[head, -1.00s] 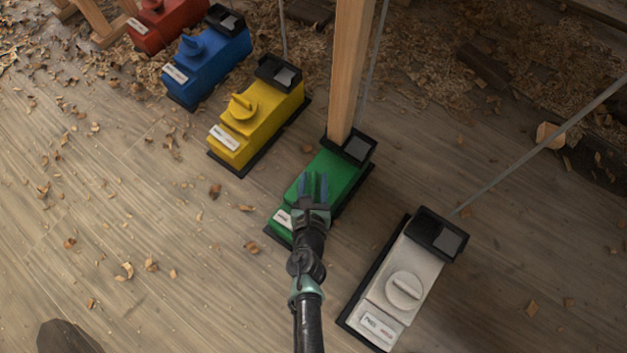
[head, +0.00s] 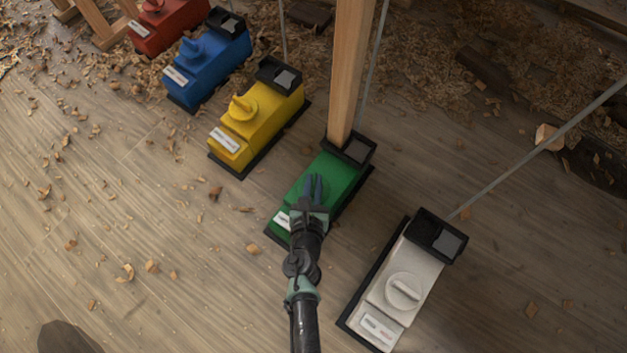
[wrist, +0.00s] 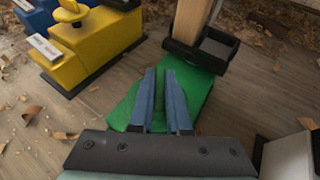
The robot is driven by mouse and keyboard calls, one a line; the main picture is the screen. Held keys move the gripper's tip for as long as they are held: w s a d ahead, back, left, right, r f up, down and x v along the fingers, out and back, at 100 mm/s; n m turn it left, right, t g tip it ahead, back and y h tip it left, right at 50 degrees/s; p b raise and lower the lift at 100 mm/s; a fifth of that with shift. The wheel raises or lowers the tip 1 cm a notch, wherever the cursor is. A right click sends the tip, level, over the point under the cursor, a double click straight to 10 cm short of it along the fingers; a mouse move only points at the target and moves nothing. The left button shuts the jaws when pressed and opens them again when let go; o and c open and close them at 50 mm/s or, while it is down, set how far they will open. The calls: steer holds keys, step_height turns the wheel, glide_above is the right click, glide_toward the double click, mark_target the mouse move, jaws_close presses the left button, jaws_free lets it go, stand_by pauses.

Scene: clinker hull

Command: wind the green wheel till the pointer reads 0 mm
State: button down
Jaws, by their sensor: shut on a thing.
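The green unit (head: 343,172) is a low stepped box on a dark base, with a white label (head: 283,220) at its near end and a black-framed grey window (head: 359,149) at its far end. My gripper (head: 314,178) is over its top, closed on the green wheel (head: 299,187), whose rim shows only faintly beside the fingers. In the wrist view the two blue fingers (wrist: 160,75) stand nearly parallel over the green top (wrist: 195,90), and the wheel's grip is hidden between them. The pointer and its reading cannot be made out.
A yellow unit (head: 260,120) with a wheel stands to the left, with blue (head: 210,60) and red (head: 165,22) ones beyond. A white unit (head: 408,273) stands close on the right. A wooden post (head: 350,70) rises behind the green unit. Wood chips lie on the floor.

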steer(key=m+h+p, duration=0.2)
steer(key=shift+a+r+g+h, duration=0.15)
steer(key=shift+g+h, duration=0.15)
steer(key=shift+h, duration=0.1)
steer(key=m+h, duration=0.1)
steer(key=m+g+h, duration=0.1)
steer(key=m+h, duration=0.1)
steer(key=shift+w+f+b, duration=0.1)
steer(key=shift+f+b, duration=0.1)
steer(key=shift+b, duration=0.15)
steer(key=m+g+h+b, duration=0.2)
steer(key=m+h, duration=0.1)
steer(key=shift+f+g, duration=0.1)
steer(key=shift+g, duration=0.2)
steer(key=shift+m+g+h+b, duration=0.7)
steer(key=shift+m+g+b, duration=0.4)
steer(key=shift+m+b, duration=0.2)
steer(key=shift+g, duration=0.3)
steer(key=c, duration=0.9)
jaws_free()
steer(key=shift+r, duration=0.2)
